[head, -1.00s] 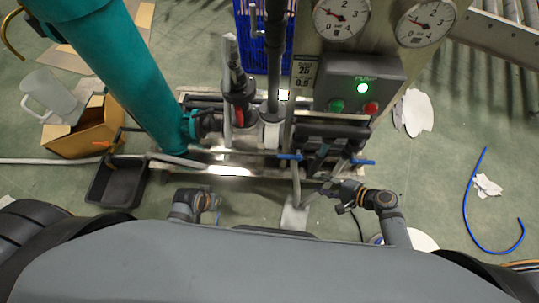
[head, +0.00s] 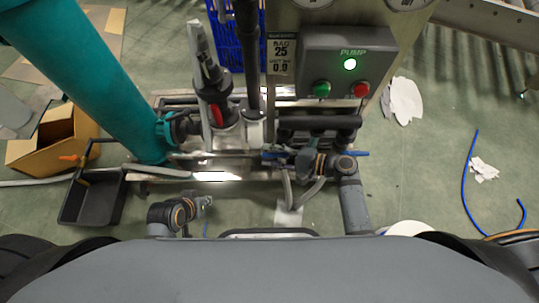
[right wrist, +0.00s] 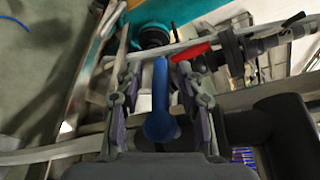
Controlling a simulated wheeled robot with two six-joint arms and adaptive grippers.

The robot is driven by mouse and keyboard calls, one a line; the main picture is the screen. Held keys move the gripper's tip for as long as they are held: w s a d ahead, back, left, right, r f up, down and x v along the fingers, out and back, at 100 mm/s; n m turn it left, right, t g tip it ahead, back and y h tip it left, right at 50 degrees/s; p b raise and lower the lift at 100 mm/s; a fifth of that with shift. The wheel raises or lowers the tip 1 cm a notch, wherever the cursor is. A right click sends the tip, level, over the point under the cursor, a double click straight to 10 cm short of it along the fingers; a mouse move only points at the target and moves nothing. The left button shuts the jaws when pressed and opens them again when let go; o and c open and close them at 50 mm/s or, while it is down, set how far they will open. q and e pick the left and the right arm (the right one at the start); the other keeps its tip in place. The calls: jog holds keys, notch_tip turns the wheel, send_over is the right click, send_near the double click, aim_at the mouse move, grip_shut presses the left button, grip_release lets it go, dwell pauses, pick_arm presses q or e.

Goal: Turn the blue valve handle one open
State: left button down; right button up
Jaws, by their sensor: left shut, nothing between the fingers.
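Two blue valve handles show in the head view on the pipework under the pump box: a left one (head: 273,155) and a right one (head: 358,154). I cannot tell which is number one. My right gripper (head: 303,161) is beside the left handle, reaching in from the right. In the right wrist view, a blue handle (right wrist: 160,88) lies between the two spread fingers of this gripper (right wrist: 160,72), with gaps on both sides. My left gripper (head: 205,200) is shut and empty, low in front of the skid, away from the handles.
A thick teal pipe (head: 85,75) stands at left. A black tray (head: 92,200) and a cardboard box (head: 50,140) lie on the left floor.

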jog(key=shift+w+a, duration=0.1)
jog(key=shift+a, duration=0.2)
grip_shut()
